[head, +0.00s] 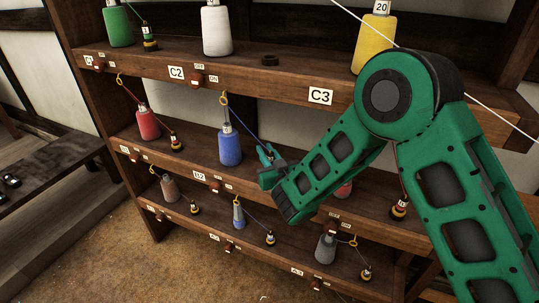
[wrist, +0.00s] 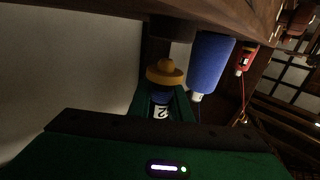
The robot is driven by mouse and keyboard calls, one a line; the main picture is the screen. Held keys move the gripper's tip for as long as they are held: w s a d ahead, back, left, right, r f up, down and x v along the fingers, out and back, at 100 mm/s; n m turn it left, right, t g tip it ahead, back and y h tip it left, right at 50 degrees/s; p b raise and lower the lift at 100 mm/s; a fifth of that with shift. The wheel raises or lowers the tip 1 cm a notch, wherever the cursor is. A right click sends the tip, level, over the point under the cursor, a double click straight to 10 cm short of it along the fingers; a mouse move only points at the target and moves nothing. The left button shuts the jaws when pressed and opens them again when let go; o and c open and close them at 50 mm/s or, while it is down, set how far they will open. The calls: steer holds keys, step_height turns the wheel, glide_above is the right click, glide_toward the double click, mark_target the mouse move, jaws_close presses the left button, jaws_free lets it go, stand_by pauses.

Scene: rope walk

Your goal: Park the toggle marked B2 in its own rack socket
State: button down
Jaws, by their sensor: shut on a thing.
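My gripper (head: 267,166) is at the middle shelf, right of the blue spool (head: 230,146). In the wrist view my gripper (wrist: 164,100) is shut on a toggle (wrist: 165,74) with a wooden knob and flange, a blue band and a white tag. The tag shows a 2; its letter is not readable. A blue line (head: 243,122) runs from a brass eye down to the gripper. A dark round socket (wrist: 172,28) sits on the shelf just beyond the toggle's knob, with a small gap apparent. The B2 plate (head: 200,176) is on the middle shelf's front edge.
Other spools and parked toggles stand along the shelves, such as the red spool (head: 148,124) and its toggle (head: 176,143). A dark empty-looking socket (head: 270,60) sits on the top shelf. The upper shelf board (head: 255,82) overhangs the gripper. Floor in front is clear.

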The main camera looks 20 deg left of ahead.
steer(key=shift+f, duration=0.55)
stand_by(0.8)
steer(key=c, duration=1.9)
jaws_free()
